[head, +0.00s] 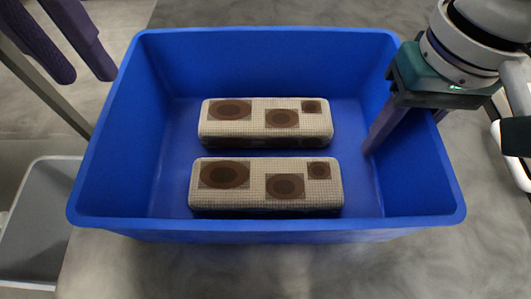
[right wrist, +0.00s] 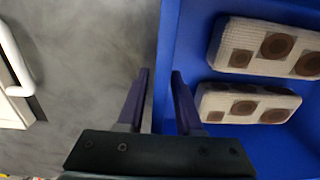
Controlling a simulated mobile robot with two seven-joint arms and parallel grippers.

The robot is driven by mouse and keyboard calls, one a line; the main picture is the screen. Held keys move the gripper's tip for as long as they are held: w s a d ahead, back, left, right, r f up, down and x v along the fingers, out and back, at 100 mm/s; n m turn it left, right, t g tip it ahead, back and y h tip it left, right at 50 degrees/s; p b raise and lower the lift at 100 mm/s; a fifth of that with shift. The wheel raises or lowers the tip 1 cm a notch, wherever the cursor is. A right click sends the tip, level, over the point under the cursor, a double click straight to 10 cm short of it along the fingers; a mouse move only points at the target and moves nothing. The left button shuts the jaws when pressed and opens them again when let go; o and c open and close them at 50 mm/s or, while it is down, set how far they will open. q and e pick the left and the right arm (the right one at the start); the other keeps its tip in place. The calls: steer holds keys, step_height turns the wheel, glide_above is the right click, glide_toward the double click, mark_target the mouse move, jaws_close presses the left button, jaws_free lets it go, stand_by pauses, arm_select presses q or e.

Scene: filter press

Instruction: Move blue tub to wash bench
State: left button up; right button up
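The blue tub (head: 270,225) sits upright on a grey mottled surface in the middle of the head view. Two beige woven blocks with brown round patches, a far one (head: 265,118) and a near one (head: 265,183), lie inside it. My right gripper (head: 405,145) is at the tub's right wall, one finger inside and one outside. The right wrist view shows its fingers (right wrist: 160,72) apart, with the tub wall (right wrist: 166,40) between them. My left gripper (head: 87,78) is open and empty, left of the tub's left wall. I cannot identify the wash bench.
A grey bin (head: 40,215) stands lower down at the left of the tub. A white handle-like bar (head: 512,158) is at the right edge, also seen in the right wrist view as a white bar (right wrist: 15,60). The grey surface (head: 250,270) in front of the tub is clear.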

steer(key=r, duration=1.2)
steer(key=shift+d, duration=0.2)
